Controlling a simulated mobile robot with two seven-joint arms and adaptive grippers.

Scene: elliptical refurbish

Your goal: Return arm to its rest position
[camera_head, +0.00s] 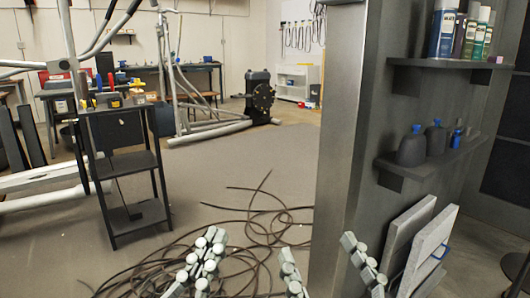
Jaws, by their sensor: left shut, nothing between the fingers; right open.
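My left gripper (208,242) is at the bottom of the head view, left of centre. Its two grey fingers are together, with nothing between them. My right gripper (317,247) is at the bottom, right of centre. Its two fingers stand well apart, with nothing seen held between them. The arm links behind both grippers are out of view below. The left gripper shows in front of the dark cables on the floor. The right gripper's right finger shows in front of the grey pillar's foot.
A tangle of dark cables (247,225) lies on the floor. A grey pillar (338,140) stands close at the right, beside shelves (430,160) with bottles and leaning panels (428,250). A black shelf stand (124,162) is at the left. Open floor (235,165) lies between.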

